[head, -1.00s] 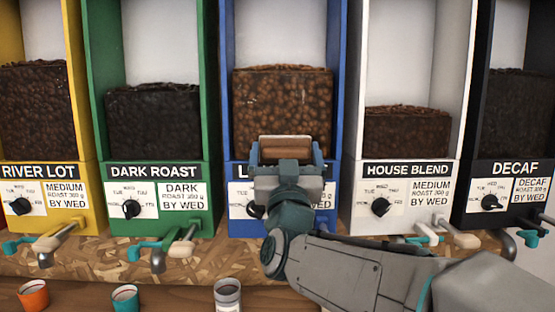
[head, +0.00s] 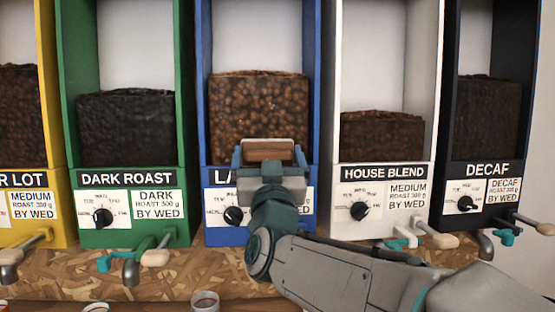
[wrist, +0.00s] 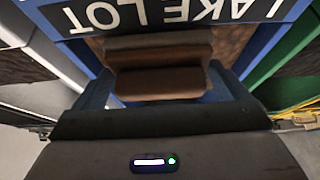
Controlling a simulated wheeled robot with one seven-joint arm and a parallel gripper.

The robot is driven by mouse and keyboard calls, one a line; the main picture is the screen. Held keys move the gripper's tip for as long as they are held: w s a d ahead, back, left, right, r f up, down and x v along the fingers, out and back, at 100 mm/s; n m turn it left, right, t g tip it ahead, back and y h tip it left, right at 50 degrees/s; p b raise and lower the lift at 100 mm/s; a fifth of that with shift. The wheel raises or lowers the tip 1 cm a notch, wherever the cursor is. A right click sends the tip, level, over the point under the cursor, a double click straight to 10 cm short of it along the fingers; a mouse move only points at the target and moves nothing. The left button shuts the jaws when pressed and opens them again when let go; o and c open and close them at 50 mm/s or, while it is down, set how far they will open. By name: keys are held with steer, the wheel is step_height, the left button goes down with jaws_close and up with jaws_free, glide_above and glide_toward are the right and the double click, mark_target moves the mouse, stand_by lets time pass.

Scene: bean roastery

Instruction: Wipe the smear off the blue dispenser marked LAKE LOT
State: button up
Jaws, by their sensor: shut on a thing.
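The blue dispenser (head: 203,110) stands in the middle of the head view, with brown beans behind its clear front. Its LAKE LOT label (wrist: 178,12) shows upside down in the wrist view and is partly covered by my gripper in the head view. My gripper (head: 271,153) is shut on a brown block-like pad (head: 268,150), in front of the dispenser's lower bean window. The pad (wrist: 160,82) also shows between the fingers in the wrist view, close to the label. I cannot tell whether it touches the dispenser. I cannot make out the smear.
The green DARK ROAST dispenser (head: 72,100) stands at left and the white HOUSE BLEND dispenser (head: 431,110) at right, close beside the blue one. Taps and handles (head: 140,250) stick out below. A cup (head: 205,301) stands at the front edge.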

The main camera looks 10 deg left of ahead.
steer(key=a, duration=0.2)
steer(key=s+a, duration=0.1)
steer(key=a, duration=0.2)
stand_by(0.5)
steer(key=shift+s, duration=0.1)
steer(key=shift+s+d+b, duration=0.25)
steer(key=shift+s, duration=0.7)
steer(key=shift+s+d+b, duration=0.2)
steer(key=shift+s+b, duration=0.05)
steer(key=shift+s, duration=0.7)
steer(key=shift+s+d+b, duration=0.25)
steer(key=shift+s, duration=0.7)
steer(key=shift+s+d+b, duration=0.2)
steer(key=shift+s+b, duration=0.05)
steer(key=shift+s, duration=0.5)
steer(key=shift+s+d+b, duration=0.15)
steer(key=shift+s+b, duration=0.05)
steer(key=shift+s, duration=0.5)
